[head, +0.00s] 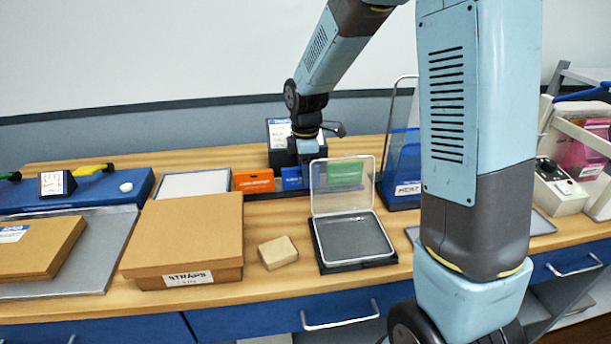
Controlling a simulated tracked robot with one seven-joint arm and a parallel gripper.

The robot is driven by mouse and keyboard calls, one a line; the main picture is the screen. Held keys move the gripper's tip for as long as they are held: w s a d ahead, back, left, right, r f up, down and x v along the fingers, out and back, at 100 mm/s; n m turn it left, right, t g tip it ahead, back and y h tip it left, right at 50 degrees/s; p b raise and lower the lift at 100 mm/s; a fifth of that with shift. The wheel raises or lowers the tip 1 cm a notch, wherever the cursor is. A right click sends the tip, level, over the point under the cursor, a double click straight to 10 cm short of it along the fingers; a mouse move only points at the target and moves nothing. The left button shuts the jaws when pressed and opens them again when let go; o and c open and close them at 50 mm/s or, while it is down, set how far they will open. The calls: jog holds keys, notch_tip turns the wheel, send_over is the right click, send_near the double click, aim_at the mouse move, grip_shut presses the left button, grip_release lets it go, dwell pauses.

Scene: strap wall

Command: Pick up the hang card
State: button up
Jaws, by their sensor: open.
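The green one is seen through a clear lid. Their lettering is too small to read, so I cannot tell which is the hang card. My gripper (307,158) points down just above the row, near the blue card, and is open. Its fingertips are small and partly hidden by the clear lid, and I see nothing held in it.
A dark case (355,238) with its clear lid raised stands in front of the cards. A cardboard box (185,235) labelled STRAPS and a small tan block (278,252) are to its left. A blue holder (402,170) stands right of the cards. My arm hides part of the bench.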

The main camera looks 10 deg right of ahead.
jog(key=shift+f, duration=0.9)
grip_shut()
